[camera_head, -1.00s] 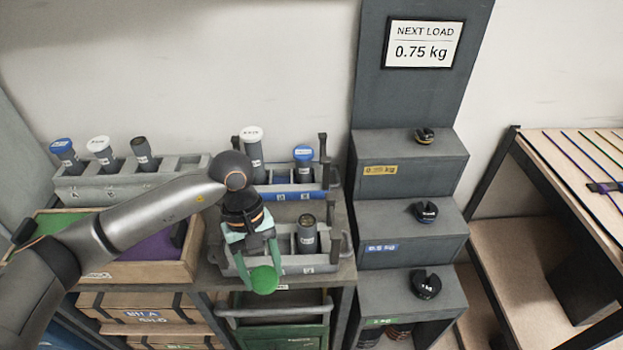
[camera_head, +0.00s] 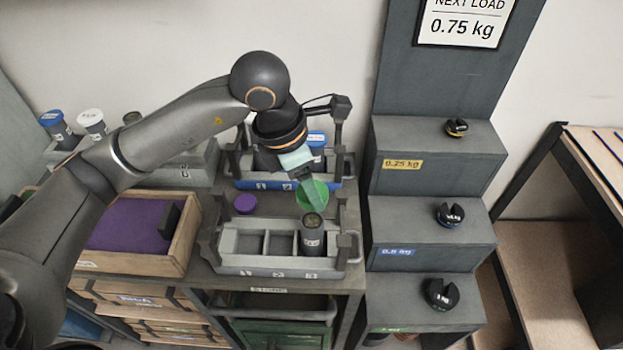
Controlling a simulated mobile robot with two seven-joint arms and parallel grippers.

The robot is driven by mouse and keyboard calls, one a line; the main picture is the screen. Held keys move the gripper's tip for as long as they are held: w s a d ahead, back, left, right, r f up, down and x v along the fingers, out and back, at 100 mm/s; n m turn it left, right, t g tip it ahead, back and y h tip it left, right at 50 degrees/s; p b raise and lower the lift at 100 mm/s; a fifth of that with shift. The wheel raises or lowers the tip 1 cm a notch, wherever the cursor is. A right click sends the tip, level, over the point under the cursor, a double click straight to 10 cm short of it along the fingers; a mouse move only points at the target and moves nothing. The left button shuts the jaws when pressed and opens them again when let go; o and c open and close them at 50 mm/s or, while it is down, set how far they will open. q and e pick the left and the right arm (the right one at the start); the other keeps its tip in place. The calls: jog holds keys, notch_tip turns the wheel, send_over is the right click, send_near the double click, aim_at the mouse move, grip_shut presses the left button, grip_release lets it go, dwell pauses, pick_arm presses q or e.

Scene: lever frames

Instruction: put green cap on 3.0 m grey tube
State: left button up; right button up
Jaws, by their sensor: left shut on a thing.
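My left gripper (camera_head: 310,182) is shut on the green cap (camera_head: 304,197), reaching down from above. The cap shows just behind and above the open dark top of a grey tube (camera_head: 312,238). A gap between cap and tube cannot be judged for sure, but the cap is not seated on it. This tube stands upright in the right compartment of the grey front rack (camera_head: 235,262); its label is too small to read. The other compartments of that rack look empty. My right gripper is not in view.
A blue-fronted rack (camera_head: 345,184) behind holds a blue-capped tube (camera_head: 317,141), partly hidden by my arm. More tubes stand at left. A stepped weight stand (camera_head: 430,235) rises at right.

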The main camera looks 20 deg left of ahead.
aim_at(313, 220)
pick_arm(q)
jog(key=shift+s+f+b, duration=0.1)
jog(key=shift+f+b, duration=0.65)
jog(key=shift+f, duration=0.65)
notch_tip(313, 220, down, 3)
jog(key=shift+r+b, duration=0.2)
jog(key=shift+b, duration=0.8)
jog(key=shift+f+b, duration=0.45)
jog(key=shift+f+b, duration=0.15)
jog(key=shift+b, duration=0.7)
jog(key=shift+f+b, duration=0.35)
jog(key=shift+b, duration=0.2)
dwell(0.6)
jog(key=o, duration=1.4)
